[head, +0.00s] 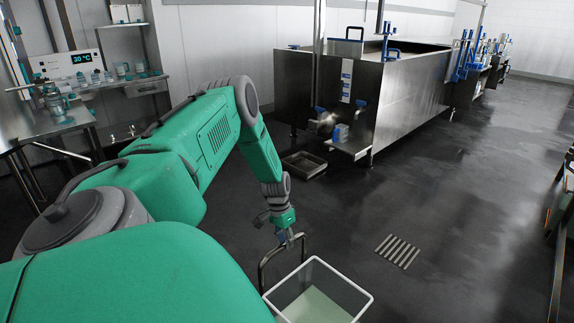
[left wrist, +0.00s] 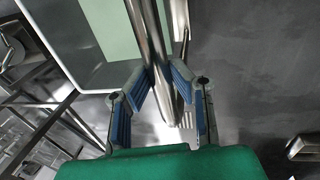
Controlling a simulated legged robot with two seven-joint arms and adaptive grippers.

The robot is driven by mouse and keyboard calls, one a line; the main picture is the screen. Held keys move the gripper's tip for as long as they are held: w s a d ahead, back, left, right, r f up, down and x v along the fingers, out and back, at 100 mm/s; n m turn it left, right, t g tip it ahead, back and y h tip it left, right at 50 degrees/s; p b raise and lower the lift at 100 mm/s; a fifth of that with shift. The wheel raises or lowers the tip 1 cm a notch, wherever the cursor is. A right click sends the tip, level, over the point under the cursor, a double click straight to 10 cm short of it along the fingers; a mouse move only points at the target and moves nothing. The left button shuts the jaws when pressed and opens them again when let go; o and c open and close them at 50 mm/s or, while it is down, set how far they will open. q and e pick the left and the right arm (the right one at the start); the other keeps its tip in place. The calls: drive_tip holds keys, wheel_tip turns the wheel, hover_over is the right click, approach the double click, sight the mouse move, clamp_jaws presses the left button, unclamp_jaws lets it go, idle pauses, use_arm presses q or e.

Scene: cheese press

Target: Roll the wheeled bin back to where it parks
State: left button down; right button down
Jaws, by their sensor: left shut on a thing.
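The wheeled bin (head: 348,282) is a pale, open-topped tub with a white rim at the bottom of the head view. A bent metal handle (head: 262,268) rises on its left side. My left gripper (head: 288,239) reaches down to the handle top and is shut on it. In the left wrist view the blue-padded fingers of the left gripper (left wrist: 152,92) close around the metal handle bar (left wrist: 147,32), with the bin rim (left wrist: 88,88) beside it. The bin's wheels are hidden. My right gripper is not in view. I cannot tell any marked parking spot.
A large steel vat (head: 400,110) stands behind, with a shallow metal tray (head: 304,164) on the floor at its front. A slotted floor drain (head: 397,251) lies right of the bin. A steel bench (head: 50,128) is at left. Dark floor is clear at centre right.

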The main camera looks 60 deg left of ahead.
use_arm(q)
drive_tip(key=c, duration=1.4)
unclamp_jaws()
drive_tip(key=shift+w, duration=0.15)
drive_tip(key=shift+a+r, duration=0.1)
drive_tip(key=shift+r, duration=0.4)
drive_tip(key=r, duration=0.3)
drive_tip(key=a+r, duration=0.1)
drive_tip(key=r, duration=0.3)
drive_tip(key=a+r, duration=0.1)
drive_tip(key=r, duration=0.2)
drive_tip(key=shift+s+a+r, duration=0.1)
drive_tip(key=shift+s+r, duration=0.15)
